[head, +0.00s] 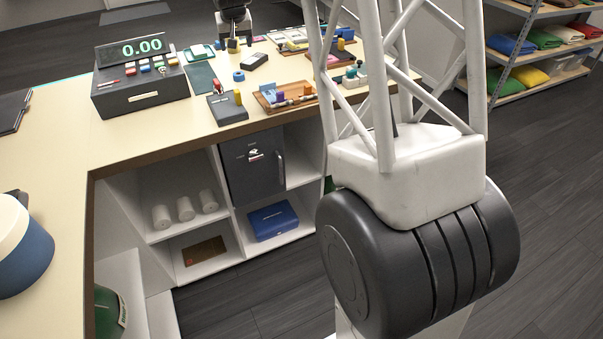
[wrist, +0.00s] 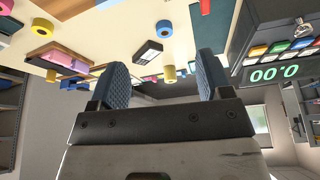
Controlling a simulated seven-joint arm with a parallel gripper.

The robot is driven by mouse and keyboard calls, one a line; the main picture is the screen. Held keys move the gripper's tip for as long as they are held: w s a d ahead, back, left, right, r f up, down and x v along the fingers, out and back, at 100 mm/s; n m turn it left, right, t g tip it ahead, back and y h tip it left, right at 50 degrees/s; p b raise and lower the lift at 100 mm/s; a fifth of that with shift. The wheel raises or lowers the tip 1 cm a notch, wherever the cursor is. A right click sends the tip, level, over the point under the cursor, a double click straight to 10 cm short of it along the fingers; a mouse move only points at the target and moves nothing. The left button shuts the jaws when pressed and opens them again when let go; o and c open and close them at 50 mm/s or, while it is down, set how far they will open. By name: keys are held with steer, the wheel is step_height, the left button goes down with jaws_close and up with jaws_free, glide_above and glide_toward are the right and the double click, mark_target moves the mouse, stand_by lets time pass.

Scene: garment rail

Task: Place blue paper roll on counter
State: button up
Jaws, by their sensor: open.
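The blue paper roll (head: 238,76) stands on the cream counter (head: 55,107), between the teal mat and a small dark box. I cannot make out my gripper in the head view.
The cash register (head: 140,78) stands left of the roll. A dark upright device (head: 232,12) rises behind. The counter's left stretch is mostly bare.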

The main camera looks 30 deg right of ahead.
steer(key=s+a+r, duration=0.2)
steer(key=s, duration=0.8)
steer(key=s+a+r, duration=0.1)
steer(key=s+r, duration=0.1)
steer(key=s, duration=0.9)
steer(key=s+a+r, duration=0.2)
steer(key=s, duration=0.8)
steer(key=s+a+f+g, duration=0.1)
steer(key=s+f, duration=0.2)
steer(key=s, duration=1.1)
steer(key=s+f+n, duration=0.1)
steer(key=s+f, duration=0.3)
steer(key=s, duration=1)
steer(key=shift+a+n+g+y, duration=0.3)
steer(key=shift+a+g, duration=0.1)
